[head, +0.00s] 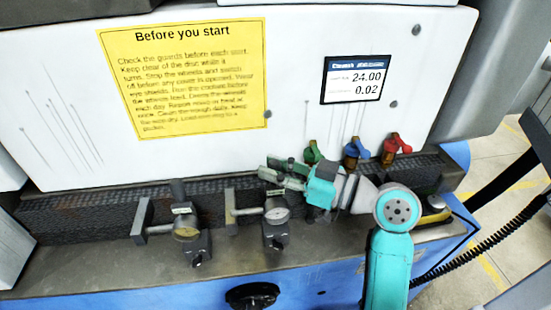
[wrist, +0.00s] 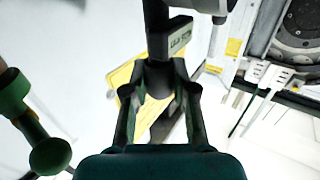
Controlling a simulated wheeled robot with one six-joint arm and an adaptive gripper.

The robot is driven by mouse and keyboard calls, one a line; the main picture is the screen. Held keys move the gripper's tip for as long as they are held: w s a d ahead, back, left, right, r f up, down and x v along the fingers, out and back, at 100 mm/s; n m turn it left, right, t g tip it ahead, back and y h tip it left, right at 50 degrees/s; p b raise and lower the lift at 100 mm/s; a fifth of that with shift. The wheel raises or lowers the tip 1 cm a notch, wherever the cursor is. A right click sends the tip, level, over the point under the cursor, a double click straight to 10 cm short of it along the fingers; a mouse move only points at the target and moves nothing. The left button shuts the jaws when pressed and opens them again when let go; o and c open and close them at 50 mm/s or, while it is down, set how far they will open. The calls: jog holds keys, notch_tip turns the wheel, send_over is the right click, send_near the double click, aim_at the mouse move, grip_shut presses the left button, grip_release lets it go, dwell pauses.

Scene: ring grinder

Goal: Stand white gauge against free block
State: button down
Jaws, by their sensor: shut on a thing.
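The white gauge (head: 277,215) has a white dial on a dark stand with a labelled post and stands upright over the ledge, at mid-picture. My gripper (head: 279,174) is shut on the upper post of its stand. The wrist view shows the fingers (wrist: 158,82) around the dark post (wrist: 157,25). The gauge's stem points left to a grey block (head: 230,208), its tip at or very near it; I cannot tell whether they touch. A second gauge (head: 186,232) with a yellowish dial stands at left, its stem toward another grey block (head: 140,219). Whether the held base touches the ledge is unclear.
A dark textured chuck (head: 90,208) runs behind the gauges along the metal ledge (head: 110,262). Green, blue (head: 352,150) and red (head: 392,147) valves stand behind my gripper. A yellow notice (head: 187,80) and a readout (head: 356,80) are on the white panel.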

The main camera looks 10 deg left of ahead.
jog(key=shift+f, duration=0.8)
jog(key=c, duration=0.9)
grip_release()
jog(key=shift+f, duration=0.2)
jog(key=shift+c, duration=0.2)
jog(key=shift+d+r, duration=0.1)
jog(key=shift+d, duration=0.05)
jog(key=v, duration=1.1)
jog(key=shift+d, duration=0.3)
jog(key=shift+s+d, duration=0.1)
jog(key=shift+s, duration=0.05)
